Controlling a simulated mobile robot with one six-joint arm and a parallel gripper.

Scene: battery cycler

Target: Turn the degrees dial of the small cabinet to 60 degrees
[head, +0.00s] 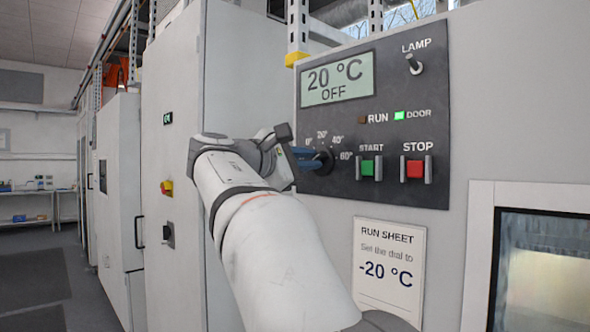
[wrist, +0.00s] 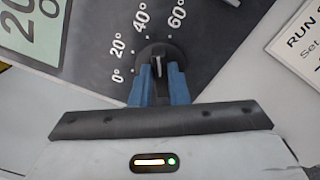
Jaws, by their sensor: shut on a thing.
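The degrees dial (head: 326,161) is a dark round knob on the dark control panel, with marks up to 60° around it. In the wrist view the dial (wrist: 152,49) shows between and beyond my blue fingertips, with labels 0°, 20°, 40° and 60° around it. My gripper (head: 312,157) is at the dial from the left, and its fingers (wrist: 159,70) are shut on the knob's raised grip, one on each side. A pale line shows on the grip, but which mark it points at is unclear. The display (head: 338,79) reads 20 °C, OFF.
On the same panel are the green START button (head: 371,168), the red STOP button (head: 415,169) and the LAMP switch (head: 413,64). A run sheet (head: 389,285) below reads -20 °C. The DOOR light (head: 399,116) is green. A window (head: 545,270) is at lower right.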

